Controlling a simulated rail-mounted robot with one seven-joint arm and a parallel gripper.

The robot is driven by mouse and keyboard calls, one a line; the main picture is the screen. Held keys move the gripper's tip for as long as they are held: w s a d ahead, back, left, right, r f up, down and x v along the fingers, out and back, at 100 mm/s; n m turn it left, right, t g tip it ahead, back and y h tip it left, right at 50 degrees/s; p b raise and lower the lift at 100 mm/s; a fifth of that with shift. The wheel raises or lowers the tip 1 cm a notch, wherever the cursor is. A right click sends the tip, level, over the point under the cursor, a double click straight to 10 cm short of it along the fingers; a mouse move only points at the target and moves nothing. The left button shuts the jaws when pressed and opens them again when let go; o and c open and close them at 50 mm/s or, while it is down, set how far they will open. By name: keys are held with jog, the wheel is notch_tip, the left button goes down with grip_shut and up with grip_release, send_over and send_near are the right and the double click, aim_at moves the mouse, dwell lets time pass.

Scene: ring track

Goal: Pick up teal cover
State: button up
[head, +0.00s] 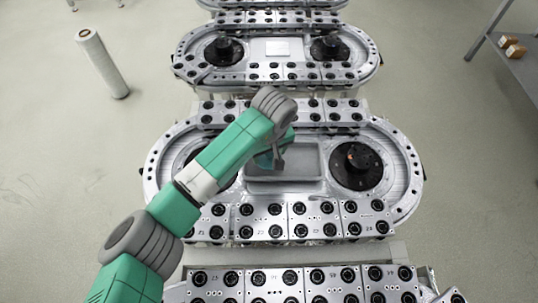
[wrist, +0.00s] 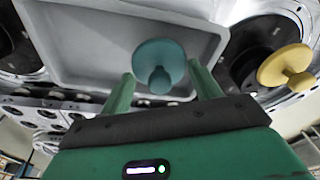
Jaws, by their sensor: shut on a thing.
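The teal cover (wrist: 158,62), a round disc with a small knob, shows in the wrist view. Its knob is between the two green fingers of my gripper (wrist: 162,84), which is shut on it. In the head view my gripper (head: 277,160) is over the left part of the grey tray at the ring track's middle. A teal patch (head: 263,160) beside it appears to be the cover, partly hidden by my arm. I cannot tell how far the cover is from the tray floor.
The shallow grey tray (head: 285,184) lies between two black hubs; the right hub (head: 356,165) is in clear view, the left mostly behind my arm. A yellow cover (wrist: 286,68) is at the right in the wrist view. Another ring track (head: 278,72) stands behind.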

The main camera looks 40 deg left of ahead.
jog(key=s+d, duration=0.2)
jog(key=s, duration=0.2)
jog(key=s+d+r+p, duration=0.1)
jog(key=s+d, duration=0.2)
jog(key=s, duration=0.2)
jog(key=s+d+r, duration=0.1)
jog(key=s+d, duration=0.2)
jog(key=s, duration=0.1)
jog(key=shift+s+d+p, duration=0.2)
jog(key=shift+s+p, duration=0.15)
jog(key=shift+p, duration=0.05)
